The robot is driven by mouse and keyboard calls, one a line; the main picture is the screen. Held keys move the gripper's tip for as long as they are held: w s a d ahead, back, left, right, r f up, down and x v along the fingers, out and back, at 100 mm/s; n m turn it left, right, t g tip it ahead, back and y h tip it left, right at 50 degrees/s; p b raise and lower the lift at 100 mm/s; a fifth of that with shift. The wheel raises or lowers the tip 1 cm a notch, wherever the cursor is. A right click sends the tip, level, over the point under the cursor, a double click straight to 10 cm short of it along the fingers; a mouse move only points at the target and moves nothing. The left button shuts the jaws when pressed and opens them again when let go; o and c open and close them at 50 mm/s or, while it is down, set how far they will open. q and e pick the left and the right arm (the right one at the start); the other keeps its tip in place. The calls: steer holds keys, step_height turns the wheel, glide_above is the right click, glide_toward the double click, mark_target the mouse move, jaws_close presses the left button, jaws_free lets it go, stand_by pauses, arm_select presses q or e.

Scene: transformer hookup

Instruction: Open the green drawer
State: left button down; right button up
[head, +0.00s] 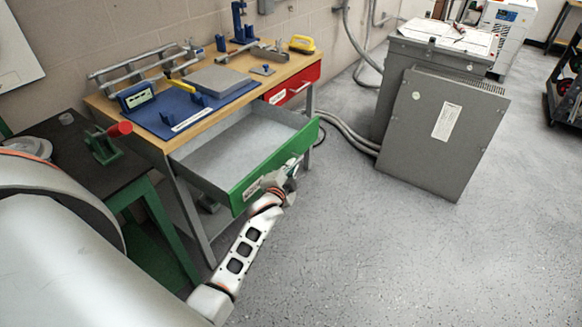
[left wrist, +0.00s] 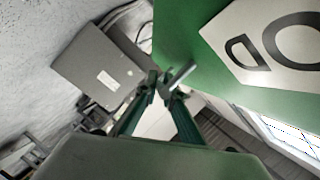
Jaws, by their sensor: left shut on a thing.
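The green drawer (head: 300,147) is pulled well out of the workbench, and its pale interior (head: 230,152) looks empty. Its green front also fills the upper right of the left wrist view (left wrist: 195,35), with a white label (left wrist: 270,45) on it. My left gripper (head: 289,171) is at the drawer's front face, right of the label. In the left wrist view its two dark green fingers (left wrist: 160,88) close on the metal drawer handle (left wrist: 181,75). Most of the handle is hidden in the head view. My right gripper is not in view.
A red drawer (head: 300,84) sits shut in the workbench (head: 250,88). A dark side table (head: 85,150) with a green frame stands at left. A grey transformer cabinet (head: 440,135) stands at right. The floor (head: 380,255) in front is clear.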

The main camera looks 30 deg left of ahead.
arm_select(q)
steer(key=c, duration=2.2)
jaws_free()
steer(key=shift+o, duration=0.2)
steer(key=v, duration=1.2)
steer(key=s+d+f+n+g+h, duration=0.1)
steer(key=s+d+f+h, duration=0.1)
steer(key=s+d+f, duration=0.2)
steer(key=s+d+f+n+g+h, duration=0.2)
steer(key=s+d+f, duration=0.3)
steer(key=s, duration=0.6)
steer(key=s+d+f+n+g+h, duration=0.1)
steer(key=s+d+f+h, duration=0.1)
steer(key=s+d+f, duration=0.3)
steer(key=shift+s+d+f+n+h, duration=0.25)
steer(key=shift+s+d, duration=0.4)
steer(key=shift+s, duration=0.55)
